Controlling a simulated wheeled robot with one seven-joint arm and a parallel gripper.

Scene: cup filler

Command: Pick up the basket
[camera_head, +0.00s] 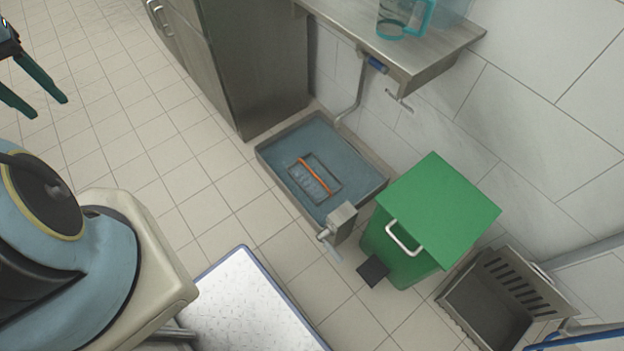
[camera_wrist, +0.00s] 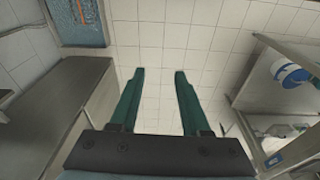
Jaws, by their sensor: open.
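A small grey basket (camera_head: 309,187) with an orange handle sits in a shallow grey basin (camera_head: 362,192) with a blue inside. The basin stands on the floor near the wall in the head view. In the wrist view, part of the basket (camera_wrist: 80,13) shows at the top left edge, cut off by the frame. My gripper (camera_head: 47,108) is at the far left of the head view, well away from the basket. In the wrist view its two green fingers (camera_wrist: 159,72) are apart with nothing between them.
A green bin (camera_head: 440,205) stands right of the basin. A metal cabinet (camera_head: 258,60) and a metal shelf (camera_head: 440,55) holding a clear teal-handled jug (camera_head: 392,25) are behind. A metal crate (camera_head: 490,300) is at lower right. Tiled floor (camera_head: 170,120) left of the basin is free.

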